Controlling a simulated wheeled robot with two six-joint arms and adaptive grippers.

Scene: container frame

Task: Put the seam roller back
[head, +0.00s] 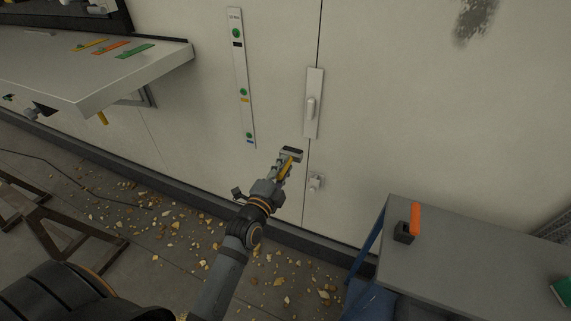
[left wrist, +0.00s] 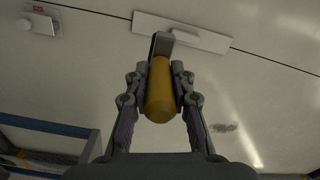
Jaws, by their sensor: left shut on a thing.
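My left gripper (head: 280,174) is shut on a tool with a yellow handle, which looks like the seam roller (head: 291,153). The tool's wide head, dark on its face with a pale edge, points up and away in front of the pale wall. In the left wrist view, the rounded yellow handle (left wrist: 160,98) sits between the two fingers of the gripper (left wrist: 159,85), with a grey bent bracket beyond it. The roller's far side is hidden there. My right gripper is not in view.
A shelf (head: 160,62) juts out at left; a grey table (head: 460,255) with an orange-and-black item (head: 415,220) stands right.

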